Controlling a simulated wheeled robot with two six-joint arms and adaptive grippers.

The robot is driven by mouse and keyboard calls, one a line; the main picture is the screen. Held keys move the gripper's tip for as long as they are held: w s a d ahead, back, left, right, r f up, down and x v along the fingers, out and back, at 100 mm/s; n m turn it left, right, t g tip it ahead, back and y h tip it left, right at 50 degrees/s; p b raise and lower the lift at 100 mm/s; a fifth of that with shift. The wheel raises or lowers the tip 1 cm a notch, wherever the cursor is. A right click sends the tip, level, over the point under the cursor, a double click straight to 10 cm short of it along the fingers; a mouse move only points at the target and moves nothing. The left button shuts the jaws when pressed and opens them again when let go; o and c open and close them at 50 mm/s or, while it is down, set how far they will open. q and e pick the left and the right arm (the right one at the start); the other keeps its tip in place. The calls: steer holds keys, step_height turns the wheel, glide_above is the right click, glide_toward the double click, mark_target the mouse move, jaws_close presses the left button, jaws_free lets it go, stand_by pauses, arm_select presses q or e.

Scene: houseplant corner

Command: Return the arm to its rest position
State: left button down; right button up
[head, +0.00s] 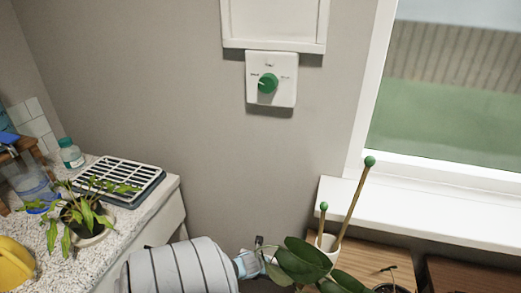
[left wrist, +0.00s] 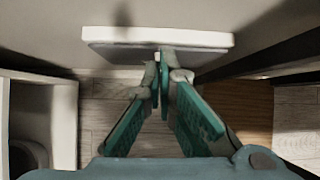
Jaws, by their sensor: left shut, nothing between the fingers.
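My left arm (head: 180,268) comes in at the bottom of the head view, a thick pale link with dark bands. Its wrist end lies just left of the plant's broad leaves, low in front of the grey wall. In the left wrist view my left gripper (left wrist: 164,78) has its teal fingers together at the tips, with nothing held. A pale slab (left wrist: 160,37) lies beyond the fingertips; I cannot tell whether they touch it. My right gripper is in neither view.
A broad-leaved plant (head: 302,262) and a white pot with green-tipped stakes (head: 327,243) stand close to the right of my wrist. A speckled counter (head: 125,225) with a drying rack (head: 118,182) and potted plant (head: 84,220) is left. A green dial (head: 267,83) is on the wall above.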

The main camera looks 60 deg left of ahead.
arm_select(q)
steer(key=shift+a+r, duration=0.2)
steer(key=shift+r, duration=0.25)
steer(key=s+d+f+n+g+h+p, duration=0.1)
steer(key=s+d+f+n, duration=0.3)
steer(key=s+d+n, duration=0.4)
steer(key=s+d+f+n+g+h+p, duration=0.1)
steer(key=s+d+f+n, duration=0.4)
steer(key=s+d+n, duration=0.3)
steer(key=s+d+f+n+g+h+p, duration=0.1)
steer(key=s+d+f+n+h, duration=0.1)
steer(key=s+d+f+n, duration=0.2)
steer(key=s+d+n, duration=0.3)
steer(key=d+n, duration=0.3)
steer(key=shift+s+d+f+g, duration=0.2)
steer(key=shift+s+f+g, duration=0.2)
